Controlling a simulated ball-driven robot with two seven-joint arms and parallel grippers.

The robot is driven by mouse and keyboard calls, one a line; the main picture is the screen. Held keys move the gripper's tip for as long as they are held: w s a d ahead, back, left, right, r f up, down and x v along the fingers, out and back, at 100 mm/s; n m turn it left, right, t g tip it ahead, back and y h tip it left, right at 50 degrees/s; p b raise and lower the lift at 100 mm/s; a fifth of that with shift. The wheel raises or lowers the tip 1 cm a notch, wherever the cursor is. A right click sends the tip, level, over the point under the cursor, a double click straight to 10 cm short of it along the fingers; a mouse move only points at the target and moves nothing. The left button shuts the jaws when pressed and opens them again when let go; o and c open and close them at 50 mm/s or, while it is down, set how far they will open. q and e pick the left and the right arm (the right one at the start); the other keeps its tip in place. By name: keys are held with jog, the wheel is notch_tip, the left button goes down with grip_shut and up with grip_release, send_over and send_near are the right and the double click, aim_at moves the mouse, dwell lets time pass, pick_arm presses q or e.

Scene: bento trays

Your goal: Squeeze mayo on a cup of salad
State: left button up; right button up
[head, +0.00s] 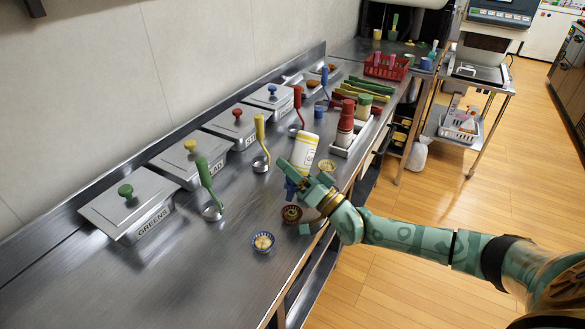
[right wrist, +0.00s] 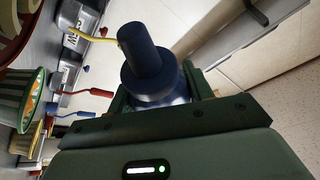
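My right gripper (head: 298,178) is shut on a white bottle with yellow markings (head: 304,150). The bottle is tilted, white body up, dark blue nozzle (head: 290,189) pointing down. In the right wrist view the nozzle (right wrist: 143,50) shows large between the green fingers. Below it, a dark red cup (head: 291,214) stands on the counter; I cannot tell whether the nozzle is exactly over it. A blue-rimmed cup with pale filling (head: 263,242) stands to its left, nearer me. Another cup with yellowish filling (head: 327,166) stands behind the gripper. Which cup holds salad is unclear. My left gripper is out of view.
Lidded steel bins (head: 131,211) line the wall. Coloured-handled ladles (head: 212,209) stand in front of them. Red-capped bottles (head: 345,122) and a green-and-white one stand in a holder beyond the gripper. A red basket (head: 386,66) is farther back. The counter's near left is clear.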

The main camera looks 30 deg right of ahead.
notch_tip(320, 180, up, 7)
jog(key=p, duration=0.5)
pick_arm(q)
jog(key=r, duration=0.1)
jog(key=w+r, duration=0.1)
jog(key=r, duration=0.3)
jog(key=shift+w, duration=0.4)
pick_arm(e)
jog(key=shift+f, duration=0.1)
